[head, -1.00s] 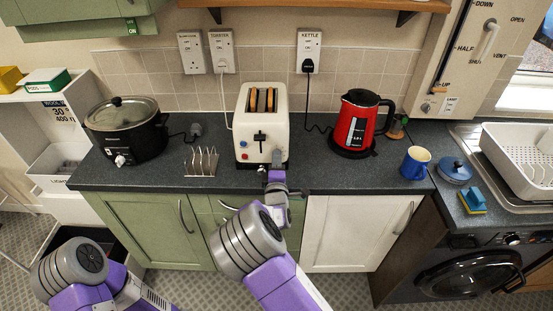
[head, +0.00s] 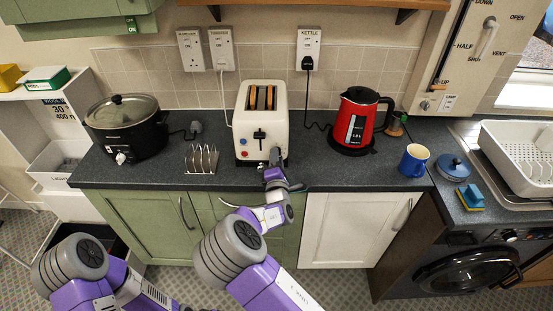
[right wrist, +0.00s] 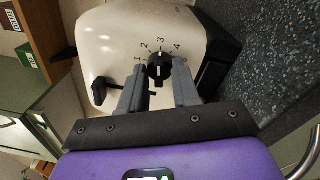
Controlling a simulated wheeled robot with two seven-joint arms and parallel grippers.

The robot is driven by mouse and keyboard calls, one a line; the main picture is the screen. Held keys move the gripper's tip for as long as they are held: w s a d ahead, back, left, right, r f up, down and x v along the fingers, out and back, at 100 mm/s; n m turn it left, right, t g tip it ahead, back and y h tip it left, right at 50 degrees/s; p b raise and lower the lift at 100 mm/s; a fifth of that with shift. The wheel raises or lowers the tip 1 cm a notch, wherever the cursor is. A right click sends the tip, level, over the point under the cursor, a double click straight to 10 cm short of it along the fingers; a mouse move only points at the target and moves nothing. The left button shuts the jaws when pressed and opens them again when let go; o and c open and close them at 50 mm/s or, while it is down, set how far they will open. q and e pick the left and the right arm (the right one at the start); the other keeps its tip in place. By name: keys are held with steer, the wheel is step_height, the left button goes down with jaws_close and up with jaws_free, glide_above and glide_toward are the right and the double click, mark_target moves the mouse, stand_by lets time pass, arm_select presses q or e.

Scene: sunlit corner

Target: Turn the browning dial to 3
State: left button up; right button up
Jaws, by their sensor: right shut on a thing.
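The cream toaster (head: 262,105) stands on the counter with two slices of bread in its slots. Its black browning dial (right wrist: 159,66) is on the front face, ringed by the numbers 1 to 5. The pale mark on the dial appears to point up at the 3. My right gripper (right wrist: 159,86) is shut on the dial, one finger on each side; in the head view the gripper (head: 273,165) hides the dial. The toaster's black lever (right wrist: 99,91) is left of the fingers in the right wrist view. My left gripper is out of view; only its arm shows.
A metal toast rack (head: 202,159) and a black slow cooker (head: 126,130) stand left of the toaster. A red kettle (head: 358,121), blue mug (head: 414,160) and dish rack (head: 519,158) are to the right. Bare counter (head: 315,172) lies between toaster and kettle.

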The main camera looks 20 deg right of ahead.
steer(key=o, duration=1)
steer(key=shift+o, duration=0.2)
steer(key=shift+s, duration=0.1)
steer(key=v, duration=0.7)
steer(key=shift+s, duration=0.2)
